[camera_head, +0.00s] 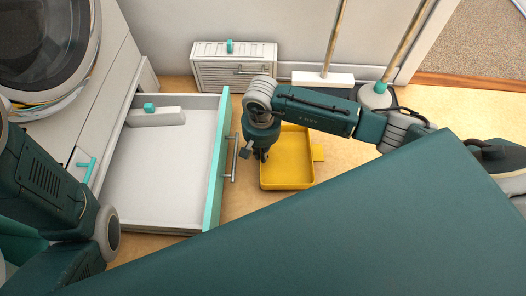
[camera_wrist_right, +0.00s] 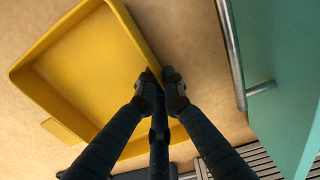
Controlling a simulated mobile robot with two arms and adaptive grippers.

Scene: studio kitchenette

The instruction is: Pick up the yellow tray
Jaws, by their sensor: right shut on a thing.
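The yellow tray (camera_head: 292,172) lies on the wooden floor, right of the open drawer. It is empty where I can see into it, with a small tab on its right side. My right gripper (camera_head: 261,155) reaches down at the tray's left wall. In the right wrist view the two fingertips (camera_wrist_right: 161,77) close on the wall of the tray (camera_wrist_right: 85,65), one on each side. The tray appears to rest on the floor. My left arm shows at the left edge, but its gripper is out of view.
The open drawer (camera_head: 160,185) has a teal front and a bar handle (camera_head: 235,158) close beside the right gripper; both fill the right of the wrist view. A white slatted box (camera_head: 234,70) stands behind. Brooms (camera_head: 324,78) lean at the back wall.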

